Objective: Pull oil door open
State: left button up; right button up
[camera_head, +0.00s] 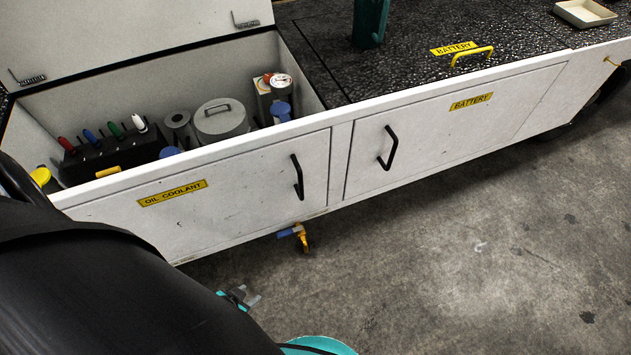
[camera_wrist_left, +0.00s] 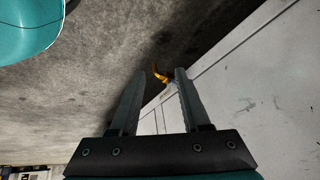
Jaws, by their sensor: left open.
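The oil door (camera_head: 230,185) is a white panel with a yellow OIL COOLANT label on the side of the white loader body. It looks shut, flush with the panel around it. Its black bar handle (camera_head: 297,177) stands near its right edge. My left gripper (camera_head: 250,298) is below and in front of the door, apart from the handle and partly hidden by my arm. In the left wrist view its two fingers (camera_wrist_left: 160,73) are spread with nothing between them. The white side panel (camera_wrist_left: 260,105) fills the right of that view; I cannot make out the handle there. My right gripper is not in view.
An orange valve with a blue lever (camera_head: 302,237) hangs below the door's lower edge. The battery door (camera_head: 440,130) with its own black handle is to the right. Above is an open bin (camera_head: 290,60) with tools and containers. The concrete floor (camera_head: 470,250) in front is clear.

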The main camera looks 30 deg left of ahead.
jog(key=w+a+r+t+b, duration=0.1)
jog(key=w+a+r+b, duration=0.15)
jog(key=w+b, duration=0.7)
pick_arm(q)
jog(key=w+a+r+m+t+h+b, duration=0.15)
jog(key=w+a+r+t, duration=0.3)
jog(key=w, duration=0.45)
jog(key=w+a+r+t+h+b, duration=0.25)
jog(key=w+a+r+t, duration=0.2)
jog(key=w, duration=0.35)
jog(key=w+d+r+m+h+b, duration=0.2)
jog(key=d+r+m+h+b, duration=0.15)
jog(key=r+h+b, duration=0.2)
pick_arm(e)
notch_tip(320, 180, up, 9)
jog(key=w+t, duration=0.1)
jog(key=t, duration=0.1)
pick_arm(q)
jog(key=b+x, duration=0.4)
jog(key=x, duration=1.1)
jog(key=shift+r+t+b, duration=0.4)
jog(key=shift+r, duration=0.25)
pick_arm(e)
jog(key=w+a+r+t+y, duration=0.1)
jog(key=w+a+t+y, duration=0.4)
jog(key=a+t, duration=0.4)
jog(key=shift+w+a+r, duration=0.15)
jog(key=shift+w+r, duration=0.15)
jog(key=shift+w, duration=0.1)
